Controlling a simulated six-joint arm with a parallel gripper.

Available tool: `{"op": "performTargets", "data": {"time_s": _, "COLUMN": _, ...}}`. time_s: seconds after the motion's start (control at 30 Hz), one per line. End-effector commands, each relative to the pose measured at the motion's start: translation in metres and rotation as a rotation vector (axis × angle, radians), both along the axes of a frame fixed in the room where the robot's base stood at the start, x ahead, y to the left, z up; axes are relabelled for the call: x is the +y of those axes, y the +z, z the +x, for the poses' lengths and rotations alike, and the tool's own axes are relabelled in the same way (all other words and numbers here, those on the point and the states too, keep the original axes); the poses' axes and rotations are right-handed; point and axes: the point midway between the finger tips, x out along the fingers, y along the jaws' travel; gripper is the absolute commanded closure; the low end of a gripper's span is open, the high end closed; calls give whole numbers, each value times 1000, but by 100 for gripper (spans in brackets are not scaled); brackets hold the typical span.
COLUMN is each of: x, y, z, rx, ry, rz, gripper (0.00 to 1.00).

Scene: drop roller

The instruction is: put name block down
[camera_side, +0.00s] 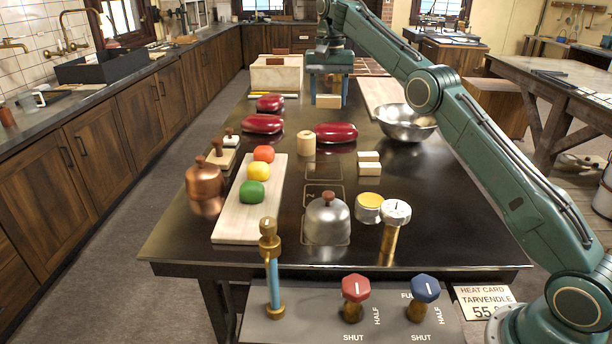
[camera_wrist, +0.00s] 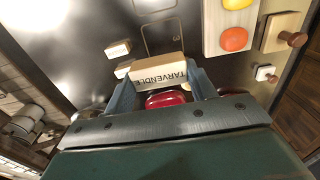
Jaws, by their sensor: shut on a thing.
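My gripper (camera_side: 328,92) is over the far part of the dark table (camera_side: 300,262), pointing down. It is shut on the name block (camera_side: 328,101), a pale wooden block held between the two blue-grey fingers. In the wrist view the name block (camera_wrist: 158,71) shows the word TARVENDLE on its face, with my gripper's fingers (camera_wrist: 162,88) on either side. The block looks to be above the table; the exact gap is hard to tell.
Dark red oval pieces (camera_side: 335,133) lie around the middle. A steel bowl (camera_side: 405,122) stands right, a pale box (camera_side: 276,75) at the back left. A board (camera_side: 233,226) with coloured balls, a copper pot (camera_side: 205,187) and a steel dome (camera_side: 327,222) are nearer. A heat card (camera_side: 485,302) reads TARVENDLE 55.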

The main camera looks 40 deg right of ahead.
Motion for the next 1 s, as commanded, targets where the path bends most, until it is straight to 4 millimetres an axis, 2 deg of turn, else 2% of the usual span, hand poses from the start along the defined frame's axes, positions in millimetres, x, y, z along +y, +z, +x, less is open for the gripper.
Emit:
{"op": "performTargets", "data": {"time_s": 0.27, "x": 0, "y": -3, "z": 0, "rx": 1, "ry": 0, "rz": 0, "gripper": 66}}
{"op": "performTargets", "data": {"time_s": 0.67, "x": 0, "y": -25, "z": 0, "rx": 1, "ry": 0, "rz": 0, "gripper": 66}}
{"op": "performTargets", "data": {"time_s": 1.0, "x": 0, "y": -64, "z": -1, "rx": 4, "ry": 0, "rz": 1, "gripper": 66}}
